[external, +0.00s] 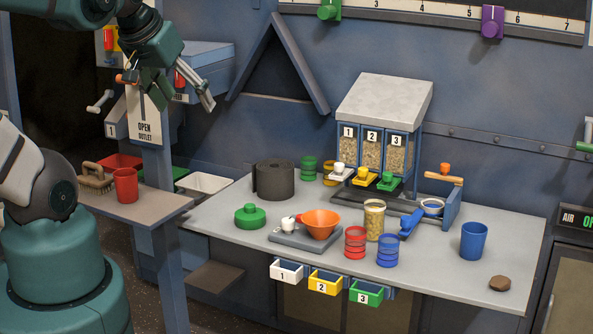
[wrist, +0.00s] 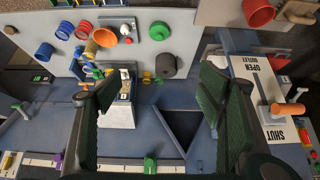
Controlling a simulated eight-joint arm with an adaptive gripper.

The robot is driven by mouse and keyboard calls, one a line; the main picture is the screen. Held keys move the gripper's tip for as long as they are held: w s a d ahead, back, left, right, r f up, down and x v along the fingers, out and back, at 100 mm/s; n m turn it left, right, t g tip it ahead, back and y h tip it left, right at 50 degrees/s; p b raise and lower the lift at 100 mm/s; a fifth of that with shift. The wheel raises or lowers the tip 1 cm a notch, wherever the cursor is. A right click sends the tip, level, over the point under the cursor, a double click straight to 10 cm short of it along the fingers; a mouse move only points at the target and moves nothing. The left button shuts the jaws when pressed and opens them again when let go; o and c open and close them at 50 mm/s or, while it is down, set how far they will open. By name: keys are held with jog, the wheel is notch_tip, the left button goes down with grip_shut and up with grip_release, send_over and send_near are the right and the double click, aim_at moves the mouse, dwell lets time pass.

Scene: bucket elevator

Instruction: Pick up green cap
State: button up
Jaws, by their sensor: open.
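The green cap (external: 250,215) is a round, low disc with a knob on top. It lies on the left part of the grey table (external: 210,224), in front of the black roll and left of the scale. In the wrist view the green cap (wrist: 159,31) shows near the top, past the fingertips. My gripper (external: 184,101) is up at the left, well above the table and apart from the cap. In the wrist view my gripper (wrist: 160,78) has its fingers spread wide, with nothing held between them.
A black roll (external: 273,181) stands behind the cap. A grey scale (external: 301,237) with an orange bowl (external: 321,223) is to its right. The post with the OPEN OUTLET sign (external: 144,116) is close to my gripper. The table is bare left of the cap.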

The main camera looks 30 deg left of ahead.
jog(key=n+g+b, duration=0.4)
jog(key=n+g, duration=0.3)
jog(key=n, duration=1.4)
send_over(250, 205)
notch_tip(250, 205, down, 26)
jog(key=shift+a+f, duration=0.1)
jog(key=shift+f, duration=0.1)
jog(key=shift+w+f+n, duration=0.1)
jog(key=shift+f+n, duration=0.4)
jog(key=shift+f, duration=0.05)
jog(key=shift+f, duration=1.3)
